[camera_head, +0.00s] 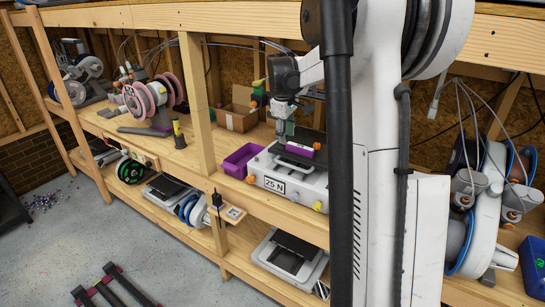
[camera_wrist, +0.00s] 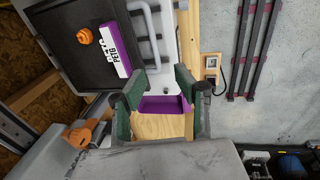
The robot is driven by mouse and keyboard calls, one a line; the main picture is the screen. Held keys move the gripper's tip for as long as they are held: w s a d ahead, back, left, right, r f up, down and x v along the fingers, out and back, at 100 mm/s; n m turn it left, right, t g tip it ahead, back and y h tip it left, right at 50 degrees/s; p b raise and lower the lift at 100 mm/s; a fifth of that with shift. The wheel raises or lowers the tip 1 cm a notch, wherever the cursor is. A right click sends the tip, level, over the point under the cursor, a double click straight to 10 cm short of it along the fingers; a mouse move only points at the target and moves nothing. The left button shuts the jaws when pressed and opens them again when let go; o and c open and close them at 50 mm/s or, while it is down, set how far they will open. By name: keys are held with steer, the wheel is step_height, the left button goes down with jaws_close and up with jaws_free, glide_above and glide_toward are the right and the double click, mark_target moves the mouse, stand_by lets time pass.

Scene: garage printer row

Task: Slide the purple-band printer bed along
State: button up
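In the head view the purple band (camera_head: 299,147) shows on the printer labelled "25 N" (camera_head: 297,188). A pale grey loop handle (camera_wrist: 154,30) stands beside the band. My gripper (camera_wrist: 155,85) is open, its green-padded fingers apart with nothing held between them. In the head view my gripper (camera_head: 284,134) hangs over the printer, close to the band and handle. Whether it touches the handle cannot be told.
A purple bin (camera_head: 238,163) stands left of the printer and shows beyond my fingers in the wrist view (camera_wrist: 162,106). An orange knob-like piece (camera_wrist: 84,36) lies on the plate. A wooden post (camera_head: 195,95), cardboard box (camera_head: 238,113) and spools (camera_head: 147,100) stand left.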

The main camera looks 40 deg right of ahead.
mark_target(291, 165)
steer(key=x, duration=0.5)
steer(key=p+x, duration=0.1)
steer(key=x, duration=0.4)
steer(key=d+x, duration=0.1)
steer(key=x, duration=0.4)
steer(key=shift+w+d+r, duration=0.1)
steer(key=shift+w+r, duration=0.05)
steer(key=shift+w, duration=0.05)
jaws_close()
